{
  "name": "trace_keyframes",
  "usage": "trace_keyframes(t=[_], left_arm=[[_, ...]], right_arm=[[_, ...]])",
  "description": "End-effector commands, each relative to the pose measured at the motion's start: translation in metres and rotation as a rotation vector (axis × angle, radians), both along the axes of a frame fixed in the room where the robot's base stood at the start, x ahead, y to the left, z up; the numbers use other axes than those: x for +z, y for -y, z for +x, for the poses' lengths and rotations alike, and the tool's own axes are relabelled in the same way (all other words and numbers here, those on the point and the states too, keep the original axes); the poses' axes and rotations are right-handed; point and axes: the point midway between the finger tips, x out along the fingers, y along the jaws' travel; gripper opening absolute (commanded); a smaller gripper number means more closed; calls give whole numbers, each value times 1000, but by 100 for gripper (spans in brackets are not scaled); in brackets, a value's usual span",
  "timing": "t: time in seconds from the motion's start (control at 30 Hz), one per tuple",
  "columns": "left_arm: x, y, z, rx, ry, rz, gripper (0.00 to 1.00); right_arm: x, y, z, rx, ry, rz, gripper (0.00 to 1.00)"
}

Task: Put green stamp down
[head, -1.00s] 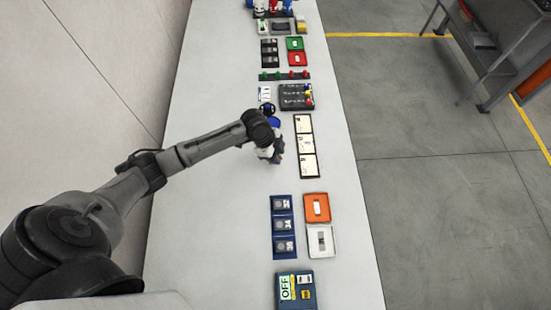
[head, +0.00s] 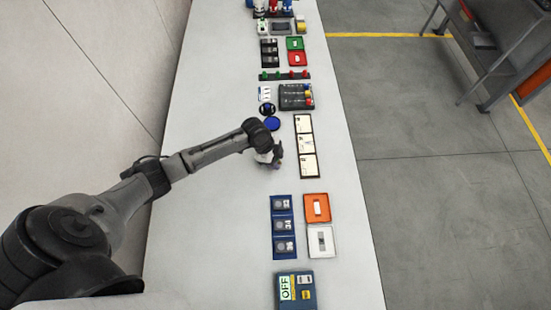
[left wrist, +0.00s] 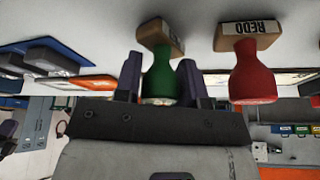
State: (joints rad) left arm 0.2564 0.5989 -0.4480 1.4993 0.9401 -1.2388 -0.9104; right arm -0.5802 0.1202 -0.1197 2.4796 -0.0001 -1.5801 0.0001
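My left gripper (head: 274,157) is low over the white table, left of the dark-framed card strip (head: 305,146). In the left wrist view its two fingers (left wrist: 161,80) are on either side of the green handle of the green stamp (left wrist: 160,75), and it looks shut on it. The stamp's wooden block (left wrist: 160,36) points toward the table; I cannot tell whether it touches. A red stamp marked REDO (left wrist: 254,65) is beside it in that view. In the head view the wrist hides both stamps. My right gripper is not in view.
A blue three-slot tray (head: 283,227), an orange tray (head: 317,207) and a white tray (head: 321,240) are nearer. The table left of them is clear.

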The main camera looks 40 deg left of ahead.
Motion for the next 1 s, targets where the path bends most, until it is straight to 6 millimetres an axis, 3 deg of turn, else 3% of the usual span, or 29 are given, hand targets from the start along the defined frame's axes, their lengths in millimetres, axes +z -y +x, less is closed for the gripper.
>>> trace_keyframes(t=[0.2,0.57,1.0], left_arm=[[0,0,0,0,0,0,58],[8,-2,-1,0,0,1,58],[79,-29,-13,-1,2,2,58]], right_arm=[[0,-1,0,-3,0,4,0],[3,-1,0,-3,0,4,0],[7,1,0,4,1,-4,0]])
